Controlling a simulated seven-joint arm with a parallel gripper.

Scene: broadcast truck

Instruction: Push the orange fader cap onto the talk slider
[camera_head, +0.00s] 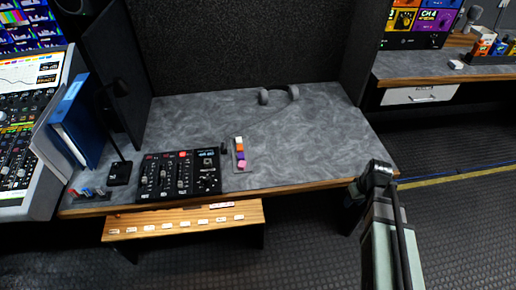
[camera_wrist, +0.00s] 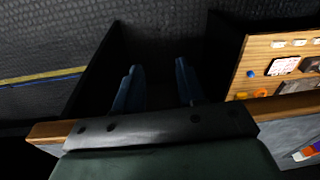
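The orange fader cap (camera_head: 239,147) sits in a small grey tray (camera_head: 236,167) on the desk, between a white cap (camera_head: 238,140) and a purple cap (camera_head: 240,156), with a pink cap (camera_head: 242,163) nearest the front. It also shows at the lower right of the wrist view (camera_wrist: 309,151). The black slider panel (camera_head: 164,190) is left of the tray; its labels are too small to read, so I cannot tell which slider is talk. My gripper (camera_wrist: 157,84) is open and empty, its two fingers apart.
A wooden ledge (camera_head: 150,222) with several white labels runs along the desk front below the panel. A blue binder (camera_head: 77,120) and a black lamp (camera_head: 111,120) stand at the left. The desk right of the tray (camera_head: 310,150) is clear.

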